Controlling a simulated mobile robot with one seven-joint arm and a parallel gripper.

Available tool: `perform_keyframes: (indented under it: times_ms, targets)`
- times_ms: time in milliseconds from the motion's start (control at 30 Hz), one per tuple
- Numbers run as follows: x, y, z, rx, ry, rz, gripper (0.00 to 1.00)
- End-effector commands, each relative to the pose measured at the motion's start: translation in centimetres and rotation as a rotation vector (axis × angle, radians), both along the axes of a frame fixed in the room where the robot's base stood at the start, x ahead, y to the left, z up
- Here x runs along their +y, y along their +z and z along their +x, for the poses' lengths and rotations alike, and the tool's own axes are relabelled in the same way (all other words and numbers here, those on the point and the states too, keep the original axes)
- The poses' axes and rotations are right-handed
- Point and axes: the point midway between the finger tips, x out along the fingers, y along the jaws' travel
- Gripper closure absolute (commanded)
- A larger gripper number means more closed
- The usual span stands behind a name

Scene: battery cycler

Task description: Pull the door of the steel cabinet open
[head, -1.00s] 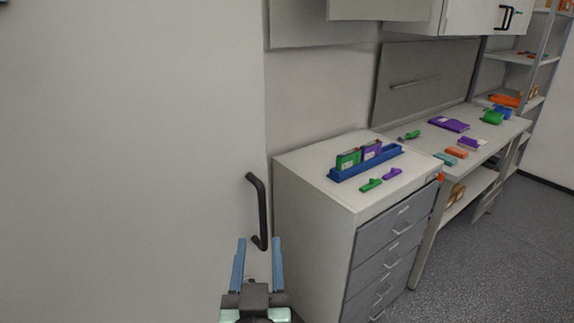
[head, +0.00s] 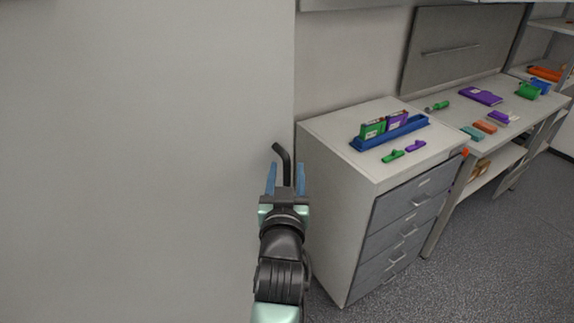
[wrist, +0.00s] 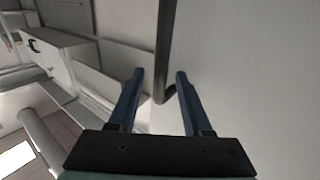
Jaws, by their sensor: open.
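The steel cabinet's door (head: 140,150) is a large pale grey panel filling the left of the head view; it looks shut. Its black bar handle (head: 281,152) stands near the door's right edge. My gripper (head: 286,178) is open, its two blue fingers pointing at the handle. In the wrist view the dark handle (wrist: 165,50) runs down between the open fingers (wrist: 158,82), its lower bend near the fingertips. I cannot tell whether either finger touches it. In the head view my gripper hides the handle's lower part.
A drawer unit (head: 325,200) stands close to the right of the handle. On its top are a blue tray (head: 420,122) with green and purple packs, and small green and purple items. A workbench (head: 455,115) stands further right. The grey floor (head: 480,240) at the right is clear.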

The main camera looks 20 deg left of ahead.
Motion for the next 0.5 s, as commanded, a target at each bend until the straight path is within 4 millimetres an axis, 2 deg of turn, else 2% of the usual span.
perform_keyframes:
  times_ms: [167, 467, 500]
  targets:
    - [0.22, 0.05, 0.84, 0.000, -0.001, -0.001, 0.50]
    - [0.26, 0.00, 0.94, 0.000, -0.001, -0.001, 0.50]
    - [0.27, 0.00, 0.93, 0.000, -0.001, -0.001, 0.58]
